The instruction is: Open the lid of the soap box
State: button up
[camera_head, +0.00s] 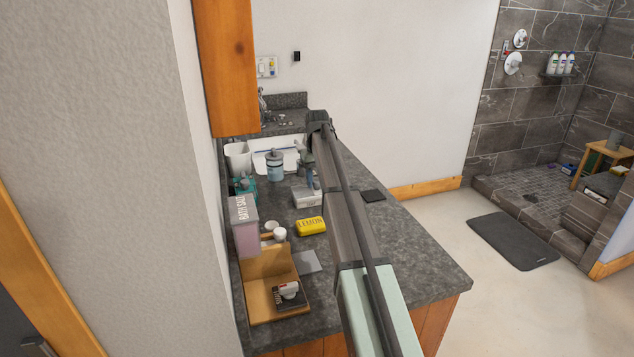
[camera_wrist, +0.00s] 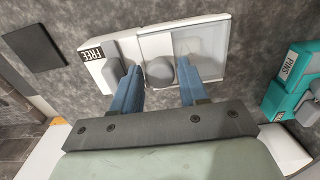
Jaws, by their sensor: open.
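A low white box with a clear-looking lid panel, which I take to be the soap box (camera_head: 307,197), lies on the dark counter under my gripper. In the wrist view the box (camera_wrist: 213,32) has a pale shape under the panel and a rounded grey part between my fingers. The lid looks shut. My gripper (camera_wrist: 160,74) is open, its two blue fingers apart on either side of the grey part. It also shows in the head view (camera_head: 309,178), above the box. I cannot tell whether the fingers touch it.
A yellow LEMON package (camera_head: 311,226) lies in front of the box. A jar (camera_head: 275,166) stands behind it. A teal PINS box (camera_wrist: 287,80) and a bath salt box (camera_head: 244,224) are to the side. A dark flat square (camera_head: 373,195) lies right, with clear counter beyond.

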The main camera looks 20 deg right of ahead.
jog(key=shift+f, duration=0.45)
jog(key=shift+c, duration=0.3)
grip_shut()
